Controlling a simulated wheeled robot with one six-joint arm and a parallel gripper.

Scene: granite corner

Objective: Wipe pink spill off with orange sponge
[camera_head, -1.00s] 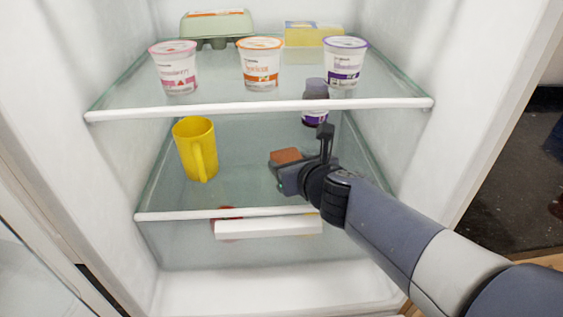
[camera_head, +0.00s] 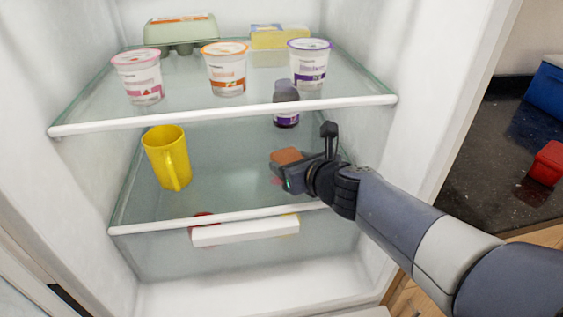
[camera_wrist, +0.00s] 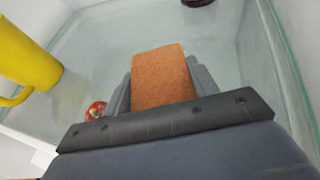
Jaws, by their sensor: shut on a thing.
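The orange sponge (camera_head: 286,155) is between the fingers of my gripper (camera_head: 290,166), which is shut on it, inside the fridge over the right part of the lower glass shelf (camera_head: 215,185). The sponge also shows in the wrist view (camera_wrist: 162,78), sticking out beyond both fingers. I cannot tell whether it touches the glass. A small pink patch, perhaps the spill (camera_head: 276,181), shows just left of my gripper in the head view. Its extent is hidden by the gripper, and I cannot make it out in the wrist view.
A yellow mug (camera_head: 168,158) stands left on the lower shelf. A dark jar (camera_head: 286,118) stands at the back. The upper shelf (camera_head: 225,115) holds yogurt cups, an egg carton (camera_head: 180,32) and a yellow pack (camera_head: 281,37). The right fridge wall is close to my arm.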

